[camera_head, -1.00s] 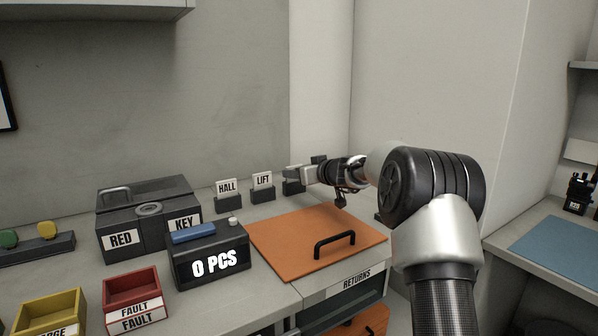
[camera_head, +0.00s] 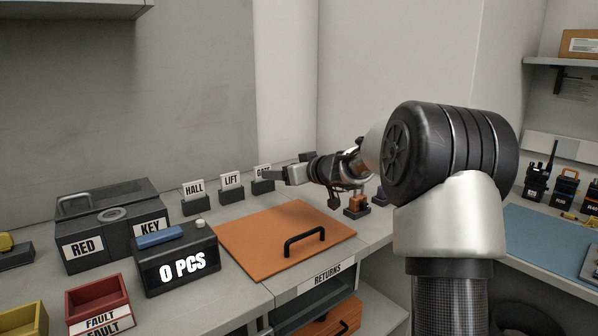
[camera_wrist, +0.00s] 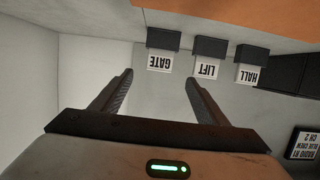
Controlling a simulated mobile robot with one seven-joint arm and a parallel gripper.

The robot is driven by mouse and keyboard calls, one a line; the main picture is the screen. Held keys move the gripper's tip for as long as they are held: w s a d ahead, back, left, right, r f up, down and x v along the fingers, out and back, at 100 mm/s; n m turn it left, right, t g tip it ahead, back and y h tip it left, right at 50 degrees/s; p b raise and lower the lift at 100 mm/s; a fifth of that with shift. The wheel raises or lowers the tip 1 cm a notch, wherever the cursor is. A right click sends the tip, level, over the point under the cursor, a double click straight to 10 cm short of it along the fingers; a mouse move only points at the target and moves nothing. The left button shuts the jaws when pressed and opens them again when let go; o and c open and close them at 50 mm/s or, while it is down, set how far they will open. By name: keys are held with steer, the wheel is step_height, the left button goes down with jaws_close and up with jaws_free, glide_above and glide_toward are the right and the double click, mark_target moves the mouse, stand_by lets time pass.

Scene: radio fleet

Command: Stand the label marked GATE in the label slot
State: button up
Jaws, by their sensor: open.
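The white GATE label (camera_head: 262,170) stands in a dark holder (camera_head: 263,187) at the right end of a row of labels by the wall. In the head view my gripper (camera_head: 268,175) partly covers it. In the wrist view the GATE label (camera_wrist: 160,62) appears upside down, just beyond and between the fingertips of my gripper (camera_wrist: 159,78). The gripper is open and empty, and no finger is seen touching the label. I cannot tell which thing is the empty label slot.
The LIFT label (camera_head: 231,180) and HALL label (camera_head: 194,190) stand in dark holders to the left. An orange board with a black handle (camera_head: 304,242) lies in front. Radios (camera_head: 537,182) stand on the right bench.

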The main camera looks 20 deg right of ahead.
steer(key=v, duration=0.8)
steer(key=s+a+r+n+g+p, duration=0.1)
steer(key=s+a+r+g, duration=0.15)
steer(key=s+a, duration=0.55)
steer(key=s+a+r+n+g+p, duration=0.1)
steer(key=s+a+r+g, duration=0.15)
steer(key=s+a, duration=0.6)
steer(key=s+d+f+m+g+h+b, duration=0.1)
steer(key=s+d+f+m+g+h, duration=0.15)
steer(key=s+d+f, duration=0.65)
steer(key=s+f+m+g+h, duration=0.1)
steer(key=s+f+m+h, duration=0.25)
steer(key=s, duration=1.25)
step_height(320, 180, up, 28)
steer(key=p, duration=2.7)
steer(key=shift+w+f+y, duration=0.15)
steer(key=shift+w+y, duration=0.15)
steer(key=shift+w, duration=0.05)
